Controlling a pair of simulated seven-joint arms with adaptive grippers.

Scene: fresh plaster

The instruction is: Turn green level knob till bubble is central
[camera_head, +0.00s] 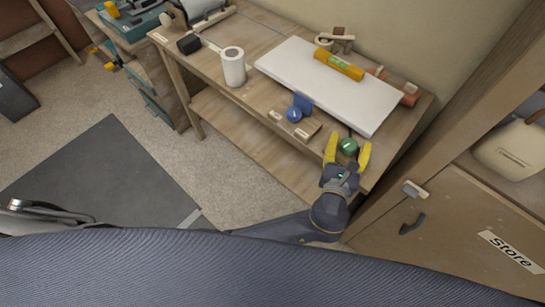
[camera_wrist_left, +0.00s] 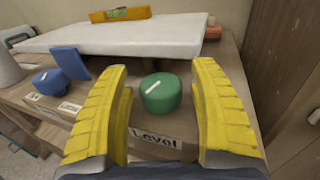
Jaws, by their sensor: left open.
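The green level knob (camera_head: 348,146) sits at the bench's front right corner. It also shows in the left wrist view (camera_wrist_left: 161,93), with a white mark on its top and a "Level" label in front. My left gripper (camera_head: 347,152) is open, its yellow fingers on either side of the knob with gaps. The left wrist view shows the fingers (camera_wrist_left: 162,105) apart from it. A yellow-orange spirit level (camera_head: 339,65) lies on the white board (camera_head: 320,88); its green vial shows, but the bubble is too small to place. My right gripper is not in view.
A blue knob (camera_head: 294,114) with a blue plate stands left of the green knob. A white roll (camera_head: 233,67) stands further left on the bench (camera_head: 200,65). A "Store" cabinet (camera_head: 460,230) is close on the right.

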